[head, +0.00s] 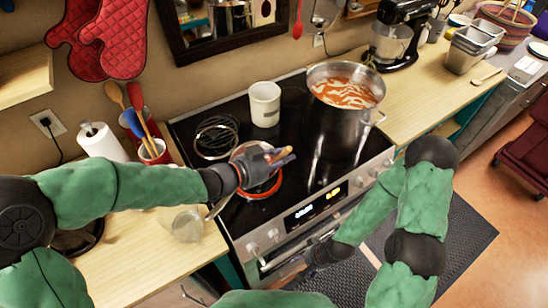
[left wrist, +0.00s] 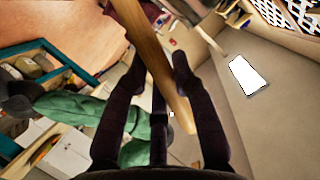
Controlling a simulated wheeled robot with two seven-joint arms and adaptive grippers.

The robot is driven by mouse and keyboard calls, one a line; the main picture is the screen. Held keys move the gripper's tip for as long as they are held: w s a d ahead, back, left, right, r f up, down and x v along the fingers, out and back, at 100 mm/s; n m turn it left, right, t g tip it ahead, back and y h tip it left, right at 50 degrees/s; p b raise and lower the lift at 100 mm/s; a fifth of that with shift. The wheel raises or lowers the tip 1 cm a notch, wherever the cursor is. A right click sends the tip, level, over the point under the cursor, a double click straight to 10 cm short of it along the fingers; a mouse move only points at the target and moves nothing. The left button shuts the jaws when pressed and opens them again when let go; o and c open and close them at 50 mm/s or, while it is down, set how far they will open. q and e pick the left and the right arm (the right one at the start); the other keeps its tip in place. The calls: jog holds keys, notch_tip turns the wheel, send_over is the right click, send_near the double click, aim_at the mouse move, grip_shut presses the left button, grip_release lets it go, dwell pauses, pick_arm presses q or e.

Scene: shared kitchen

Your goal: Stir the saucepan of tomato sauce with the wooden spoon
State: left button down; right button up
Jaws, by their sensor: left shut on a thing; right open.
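The small saucepan of red tomato sauce (head: 262,190) sits on the front left of the black cooktop, its handle toward the lower left. My left gripper (head: 284,156) is above it and hides part of it. That gripper is shut on the wooden spoon; the wooden length (left wrist: 152,50) runs between its dark fingers in the left wrist view. In the head view only a small piece of the spoon shows, and I cannot tell whether its other end touches the sauce. My right gripper (head: 302,268) is open, low in front of the oven door.
A red utensil crock (head: 155,152) and paper towel roll (head: 101,141) are at left. A glass jar (head: 186,226) is near the saucepan handle.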

pick_arm(q)
jog(key=shift+d, duration=0.35)
jog(key=shift+w+d, duration=0.2)
jog(key=shift+w, duration=0.9)
jog(key=shift+w+d, duration=0.15)
jog(key=shift+w, duration=0.95)
